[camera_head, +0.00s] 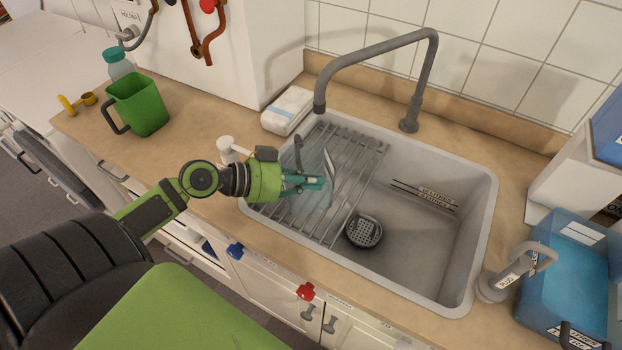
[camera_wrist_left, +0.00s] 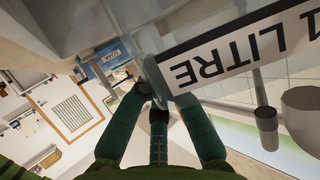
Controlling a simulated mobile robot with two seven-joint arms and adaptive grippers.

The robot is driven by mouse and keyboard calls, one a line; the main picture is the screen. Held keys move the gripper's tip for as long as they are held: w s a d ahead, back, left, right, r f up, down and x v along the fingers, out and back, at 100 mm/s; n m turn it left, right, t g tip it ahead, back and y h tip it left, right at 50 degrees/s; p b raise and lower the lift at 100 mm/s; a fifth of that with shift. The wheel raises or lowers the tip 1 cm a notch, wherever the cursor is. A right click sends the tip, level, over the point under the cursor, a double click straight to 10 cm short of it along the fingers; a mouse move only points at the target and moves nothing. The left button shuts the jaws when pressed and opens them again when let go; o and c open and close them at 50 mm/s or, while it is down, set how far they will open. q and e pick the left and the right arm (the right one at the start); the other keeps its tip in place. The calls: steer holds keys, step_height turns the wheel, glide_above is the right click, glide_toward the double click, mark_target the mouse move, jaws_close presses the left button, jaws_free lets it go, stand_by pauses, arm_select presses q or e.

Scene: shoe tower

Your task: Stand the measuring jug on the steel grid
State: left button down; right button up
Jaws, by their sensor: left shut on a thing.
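The measuring jug (camera_head: 315,199) is clear and hard to make out. In the left wrist view its white label (camera_wrist_left: 235,50) reads 1 LITRE and fills the upper right. My left gripper (camera_head: 318,183) is shut on the jug, its teal fingers at the jug's side; they also show in the left wrist view (camera_wrist_left: 158,110). The steel grid (camera_head: 350,170) lies across the left part of the sink, and the jug shows over its left part. I cannot tell whether the jug's base touches the bars. My right gripper is not in view.
The grey sink (camera_head: 420,225) is open right of the grid, with a round drain strainer (camera_head: 364,231). A tall tap (camera_head: 420,85) arches over the back. A white packet (camera_head: 288,110) and a pump bottle (camera_head: 227,146) flank the sink's left. A green jug (camera_head: 142,103) stands farther left.

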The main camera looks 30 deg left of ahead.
arm_select(q)
steer(key=c, duration=1.4)
jaws_free()
steer(key=shift+f, duration=0.1)
steer(key=shift+b+v, duration=1.35)
steer(key=shift+v, duration=4.75)
